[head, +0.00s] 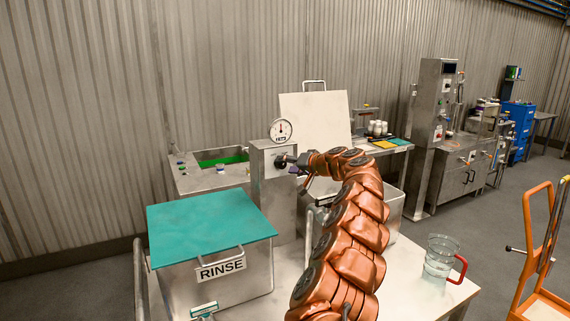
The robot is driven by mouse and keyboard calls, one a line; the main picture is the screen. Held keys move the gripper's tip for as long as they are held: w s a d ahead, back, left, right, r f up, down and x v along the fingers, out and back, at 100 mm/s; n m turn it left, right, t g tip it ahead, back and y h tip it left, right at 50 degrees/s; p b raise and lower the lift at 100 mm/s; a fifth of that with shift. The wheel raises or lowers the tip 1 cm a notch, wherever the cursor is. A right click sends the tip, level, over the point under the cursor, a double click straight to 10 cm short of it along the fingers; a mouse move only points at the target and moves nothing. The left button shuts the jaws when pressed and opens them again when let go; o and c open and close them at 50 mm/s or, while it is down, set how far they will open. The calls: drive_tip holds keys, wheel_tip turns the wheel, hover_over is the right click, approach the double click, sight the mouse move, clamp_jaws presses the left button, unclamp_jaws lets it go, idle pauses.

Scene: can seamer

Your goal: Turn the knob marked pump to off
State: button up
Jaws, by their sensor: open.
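A dark knob (281,161) sits on the front of a grey metal post (275,195), below a round white gauge (281,130). Any marking by the knob is too small to read, so I cannot tell which way it points. My orange arm reaches up from the bottom of the head view and bends left toward the post. My gripper (293,160) is small and dark at the arm's end, open, right at the knob. I cannot tell whether its fingers touch the knob or stand around it.
A metal bin labelled RINSE (220,268) with a teal lid (210,226) stands left of my arm. A raised pale lid (315,121) is behind the post. A clear jug (440,258) with a red handle stands at the right. An orange cart (535,240) is beyond it.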

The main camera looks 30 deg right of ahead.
drive_tip(key=shift+x, duration=0.9)
